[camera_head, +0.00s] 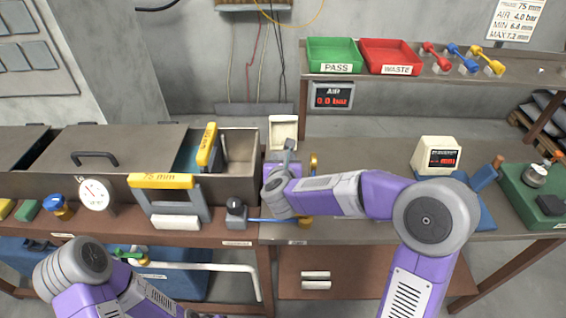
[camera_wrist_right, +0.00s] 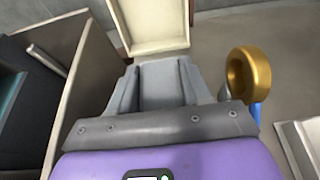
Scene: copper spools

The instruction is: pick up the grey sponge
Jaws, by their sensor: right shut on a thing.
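My right gripper (camera_head: 288,160) points away from me over the near edge of the bench, just in front of a small cream open box. In the right wrist view, its two grey fingers (camera_wrist_right: 158,88) are closed on a grey block, which I take to be the grey sponge (camera_wrist_right: 162,78). In the head view the gripper and wrist mostly hide the sponge. The cream box (camera_head: 284,130) lies just beyond the fingertips and also shows in the right wrist view (camera_wrist_right: 150,28).
A metal box (camera_head: 243,183) with yellow-handled gauges stands close to the left. A gold ring-topped piece (camera_wrist_right: 243,75) stands just right of the gripper. A green PASS tray (camera_head: 334,42) and red WASTE tray (camera_head: 392,44) sit on the shelf. The bench right of my forearm has bare room.

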